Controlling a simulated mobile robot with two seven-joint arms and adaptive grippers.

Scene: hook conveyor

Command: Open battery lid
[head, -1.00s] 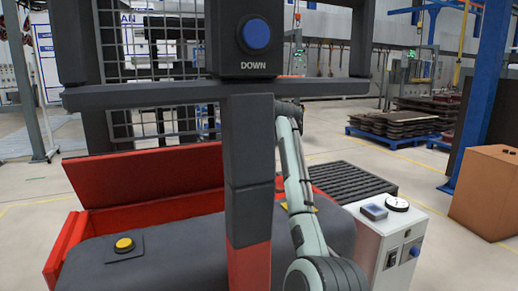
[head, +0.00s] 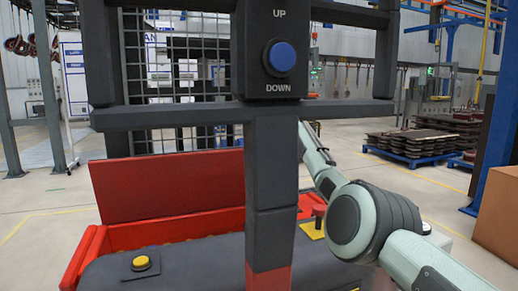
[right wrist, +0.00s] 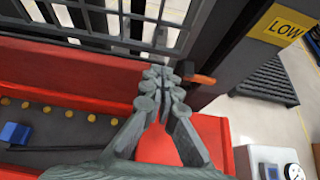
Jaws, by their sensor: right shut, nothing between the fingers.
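The red battery lid (head: 165,190) stands raised and tilted back at the rear of the red battery box (head: 85,255) in the head view. In the right wrist view, a row of yellow caps (right wrist: 68,113) and a blue block (right wrist: 15,132) show in the box. My right gripper (right wrist: 163,82) is shut and empty, in front of the red panel near a dark post. In the head view my right arm reaches behind the dark mast, which hides the gripper. My left gripper is not in view.
The dark mast (head: 272,190) with a blue UP/DOWN button (head: 281,57) blocks the middle of the head view. A yellow button (head: 141,263) sits on the dark cover. A wire mesh guard (right wrist: 150,25) is close to the right gripper. A brown box (head: 497,215) stands at right.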

